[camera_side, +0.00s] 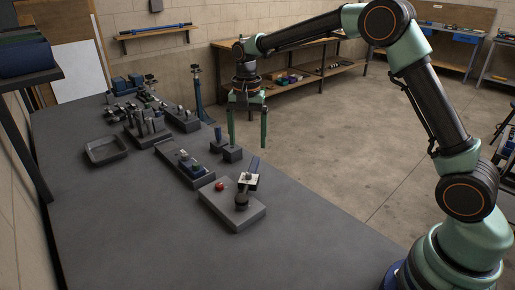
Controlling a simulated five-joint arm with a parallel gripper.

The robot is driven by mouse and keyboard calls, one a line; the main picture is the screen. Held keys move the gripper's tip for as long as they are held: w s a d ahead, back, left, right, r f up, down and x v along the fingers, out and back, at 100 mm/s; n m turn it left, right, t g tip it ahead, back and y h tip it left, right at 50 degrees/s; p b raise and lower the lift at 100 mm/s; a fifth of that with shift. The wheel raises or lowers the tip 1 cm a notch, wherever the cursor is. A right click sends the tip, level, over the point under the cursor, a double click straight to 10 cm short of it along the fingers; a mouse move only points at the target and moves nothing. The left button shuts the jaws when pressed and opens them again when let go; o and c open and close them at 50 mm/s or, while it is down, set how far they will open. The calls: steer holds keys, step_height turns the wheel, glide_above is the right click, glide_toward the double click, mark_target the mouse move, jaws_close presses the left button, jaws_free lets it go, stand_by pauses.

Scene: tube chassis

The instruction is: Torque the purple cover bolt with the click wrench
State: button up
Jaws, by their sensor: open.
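My gripper (248,142) hangs with its two long green fingers pointing down, apart, and nothing shows between them. It is above the right edge of the bench, behind the nearest grey plate. I cannot pick out the purple cover bolt at this size. The click wrench cannot be identified for sure either. A small blue upright piece (218,134) stands near a dark block (232,154), left of and below the fingers. A long grey base (184,166) with small light and blue parts lies to the left of it.
The nearest plate (222,206) carries a red knob (219,186) and a dark post with a light, blue-topped head (248,180). A shallow tray (106,150) and clustered posts (147,124) are further back. A tall blue stand (198,95) rises behind. The bench front (130,240) is clear.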

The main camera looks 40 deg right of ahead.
steer(key=shift+w+m, duration=0.1)
steer(key=shift+m, duration=0.2)
steer(key=c, duration=0.5)
steer(key=shift+w+d+m, duration=0.15)
steer(key=shift+w+m, duration=0.1)
steer(key=shift+m, duration=0.25)
steer(key=c, duration=0.5)
steer(key=w+d+f+m, duration=0.1)
steer(key=w+m, duration=0.1)
steer(key=m, duration=0.3)
steer(key=w+d+f+m, duration=0.1)
steer(key=f+m, duration=0.1)
steer(key=m, duration=0.3)
steer(key=w+d+f+m, duration=0.1)
steer(key=w+m, duration=0.1)
steer(key=m, duration=0.2)
steer(key=shift+w+d+f+m, duration=0.2)
steer(key=shift+w+f+m, duration=0.1)
steer(key=shift+w+m, duration=0.1)
jaws_close()
steer(key=shift+w+d+f+m, duration=0.1)
steer(key=shift+f+m, duration=0.4)
steer(key=shift+f, duration=1.4)
steer(key=shift+w+d+f+m, duration=0.1)
steer(key=shift+f+m, duration=0.4)
steer(key=shift+f, duration=1.4)
